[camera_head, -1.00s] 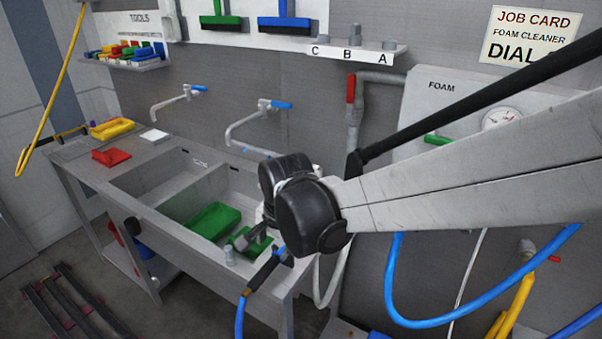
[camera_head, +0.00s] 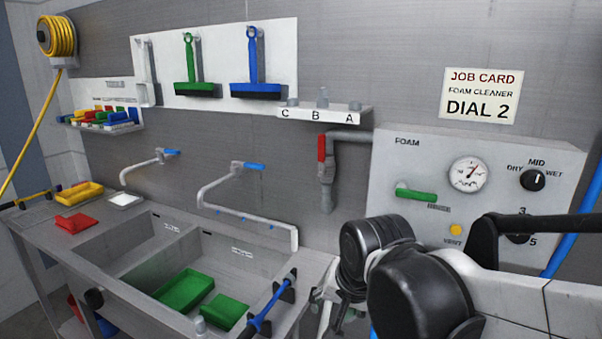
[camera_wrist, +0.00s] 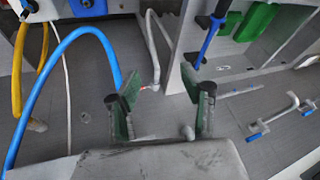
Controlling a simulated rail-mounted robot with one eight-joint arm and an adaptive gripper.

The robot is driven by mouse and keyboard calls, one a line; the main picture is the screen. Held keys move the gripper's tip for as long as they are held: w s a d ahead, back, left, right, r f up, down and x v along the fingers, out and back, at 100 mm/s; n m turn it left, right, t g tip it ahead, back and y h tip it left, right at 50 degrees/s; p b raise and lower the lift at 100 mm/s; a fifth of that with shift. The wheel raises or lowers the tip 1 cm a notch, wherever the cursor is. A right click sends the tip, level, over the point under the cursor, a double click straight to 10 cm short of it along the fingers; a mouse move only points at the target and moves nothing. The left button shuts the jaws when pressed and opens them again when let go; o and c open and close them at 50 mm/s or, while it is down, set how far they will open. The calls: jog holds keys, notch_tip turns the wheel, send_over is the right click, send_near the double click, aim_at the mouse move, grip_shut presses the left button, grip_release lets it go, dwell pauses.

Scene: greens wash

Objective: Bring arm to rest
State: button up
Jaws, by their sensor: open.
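My gripper (camera_wrist: 160,104) is open and empty in the wrist view, its two green-padded fingers well apart with the grey wall and a pale hose behind. In the head view my folded black and white arm fills the lower right, and the fingers are mostly hidden low behind it. A blue-handled spray lance (camera_head: 264,312) sits in a black holder at the sink's right end. It also shows in the wrist view (camera_wrist: 207,44), beyond my fingers and apart from them.
The double sink (camera_head: 150,262) holds green trays (camera_head: 186,290). Two wall taps (camera_head: 240,185) reach over it. The foam panel (camera_head: 400,165) is behind my arm. A blue hose (camera_wrist: 112,60) and a yellow hose (camera_wrist: 18,75) hang near my gripper.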

jog(key=s+d+f+n+t+h+b, duration=0.1)
jog(key=s+d+n+t+b, duration=0.1)
jog(key=s+d, duration=0.8)
jog(key=d, duration=0.4)
jog(key=shift+s+f+n+h+b, duration=0.15)
jog(key=shift+f+n+h+b, duration=0.15)
jog(key=shift+f, duration=0.1)
